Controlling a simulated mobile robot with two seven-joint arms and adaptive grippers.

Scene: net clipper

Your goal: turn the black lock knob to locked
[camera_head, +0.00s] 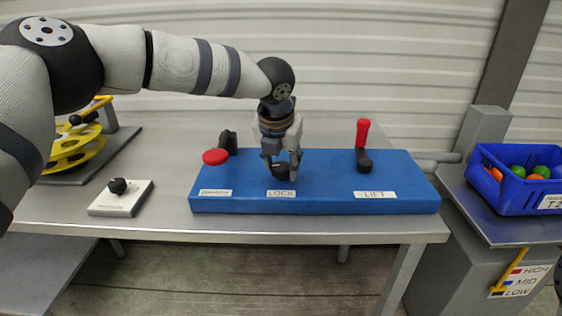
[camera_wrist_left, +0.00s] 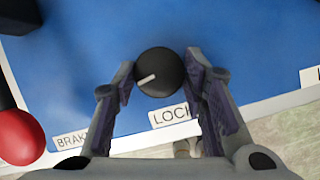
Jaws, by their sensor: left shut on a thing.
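The black lock knob (camera_wrist_left: 160,72) is a round dial with a white pointer line on the blue panel (camera_head: 350,208), behind the white LOCK label (camera_head: 281,194). In the left wrist view its pointer runs from the middle toward the left and slightly down. My left gripper (camera_head: 283,163) points down over the knob, with one finger on each side, shut on it. In the head view the gripper hides most of the knob. The label also shows in the left wrist view (camera_wrist_left: 170,117). My right gripper is not in view.
A red-topped lever (camera_head: 216,156) stands left of the knob. An upright red-handled lever (camera_head: 363,135) stands behind the LIFT label. A white box with a black knob (camera_head: 118,187), a yellow reel (camera_head: 72,150) and a blue crate of balls (camera_head: 515,197) are farther out.

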